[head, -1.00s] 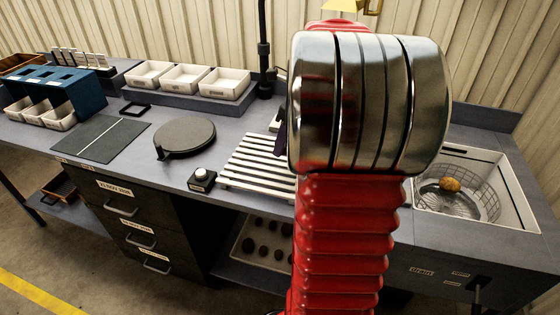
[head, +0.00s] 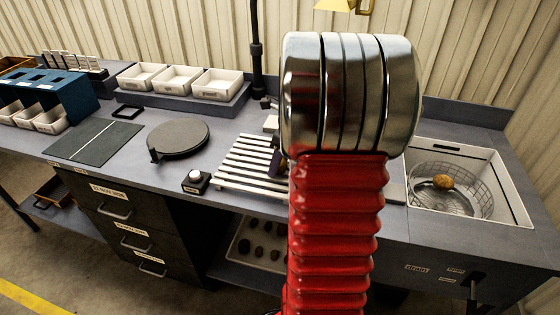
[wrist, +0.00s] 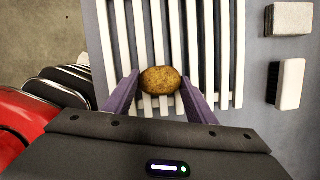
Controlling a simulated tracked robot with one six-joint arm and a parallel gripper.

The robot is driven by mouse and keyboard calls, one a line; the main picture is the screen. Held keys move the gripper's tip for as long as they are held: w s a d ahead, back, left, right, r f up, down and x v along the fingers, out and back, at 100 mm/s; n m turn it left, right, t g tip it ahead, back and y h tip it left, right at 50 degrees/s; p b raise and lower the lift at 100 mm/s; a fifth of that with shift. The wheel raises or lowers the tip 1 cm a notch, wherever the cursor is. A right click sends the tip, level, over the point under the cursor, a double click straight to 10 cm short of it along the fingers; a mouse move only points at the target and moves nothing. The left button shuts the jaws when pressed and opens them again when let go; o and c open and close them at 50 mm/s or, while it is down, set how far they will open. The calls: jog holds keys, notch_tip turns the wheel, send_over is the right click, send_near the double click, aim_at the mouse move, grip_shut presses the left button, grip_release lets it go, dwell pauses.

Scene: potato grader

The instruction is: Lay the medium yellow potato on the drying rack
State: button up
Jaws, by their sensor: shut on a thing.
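In the wrist view a speckled yellow-brown potato (wrist: 160,80) is held between the two purple fingers of my gripper (wrist: 160,83), which is shut on it. Its size class cannot be read from the picture. The drying rack (head: 245,168) of white slats lies on the bench; it also fills the middle of the wrist view (wrist: 193,45). The potato is over the slats near their front ends; whether it touches them I cannot tell. In the head view my arm hides the potato and the rack's right part.
Another yellow-brown potato (head: 443,182) lies in a wire basket (head: 470,203) in the white sink (head: 515,190) at right. A round grey plate (head: 180,138) and a small button box (head: 195,181) stand left of the rack.

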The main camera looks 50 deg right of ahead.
jog(key=shift+f, duration=0.1)
jog(key=o, duration=1.1)
jog(key=v, duration=1.2)
